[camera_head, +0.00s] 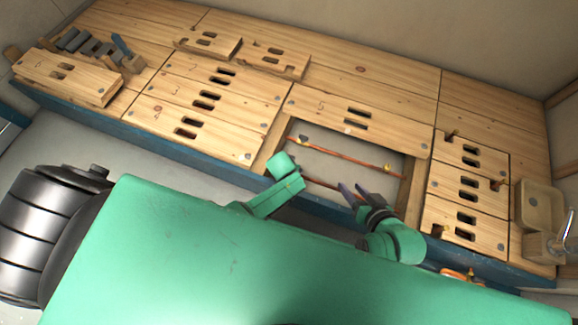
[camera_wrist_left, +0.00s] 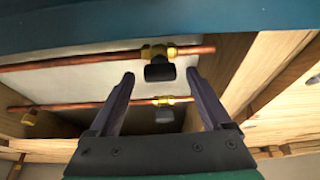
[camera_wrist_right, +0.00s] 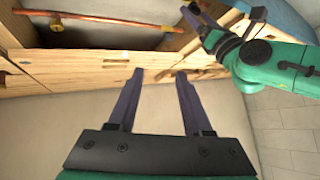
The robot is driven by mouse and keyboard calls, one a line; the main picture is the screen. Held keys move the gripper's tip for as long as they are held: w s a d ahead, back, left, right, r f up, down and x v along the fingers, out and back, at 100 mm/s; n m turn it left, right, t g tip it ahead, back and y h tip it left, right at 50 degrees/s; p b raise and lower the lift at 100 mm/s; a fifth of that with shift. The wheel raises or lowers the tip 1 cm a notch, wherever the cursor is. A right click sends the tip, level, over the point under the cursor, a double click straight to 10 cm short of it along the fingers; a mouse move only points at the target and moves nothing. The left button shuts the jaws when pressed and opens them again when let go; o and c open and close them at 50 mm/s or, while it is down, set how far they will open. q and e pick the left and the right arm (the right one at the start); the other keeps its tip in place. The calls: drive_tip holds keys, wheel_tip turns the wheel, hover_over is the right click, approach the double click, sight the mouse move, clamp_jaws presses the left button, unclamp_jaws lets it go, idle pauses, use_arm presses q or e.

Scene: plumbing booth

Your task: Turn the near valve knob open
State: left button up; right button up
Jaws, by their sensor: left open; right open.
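The near valve is a brass body with a black knob (camera_wrist_left: 160,71) on the upper copper pipe in the left wrist view, by the blue edge. My left gripper (camera_wrist_left: 160,77) is open. Its two fingertips lie on either side of this knob in the picture, with gaps showing; I cannot tell if they reach its depth. A second brass valve with a black knob (camera_wrist_left: 165,116) sits on the other pipe, between the fingers lower down. The near knob cannot be made out in the head view. My right gripper (camera_wrist_right: 158,75) is open and empty, outside the bench opening.
The pipes (camera_head: 345,156) run inside a rectangular opening in the wooden bench. Its wooden sides and blue front edge (camera_wrist_left: 60,30) lie close around the left gripper. Slotted boards (camera_head: 340,107) cover the bench around it. A wooden box (camera_head: 540,205) stands at the right.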

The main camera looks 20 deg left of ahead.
use_arm(q)
drive_tip(key=shift+r, duration=0.3)
use_arm(e)
drive_tip(key=s+d+r+g+h+p, duration=0.4)
drive_tip(key=d+r+g+p, duration=0.15)
drive_tip(key=d, duration=0.35)
use_arm(q)
drive_tip(key=p+v, duration=0.4)
drive_tip(key=v, duration=0.9)
drive_tip(key=shift+s+r, duration=0.3)
use_arm(e)
drive_tip(key=s+d+f+m+g+h, duration=0.1)
drive_tip(key=s+d+f, duration=0.1)
drive_tip(key=f, duration=0.7)
drive_tip(key=shift+d+f, duration=0.4)
drive_tip(key=shift+d, duration=0.5)
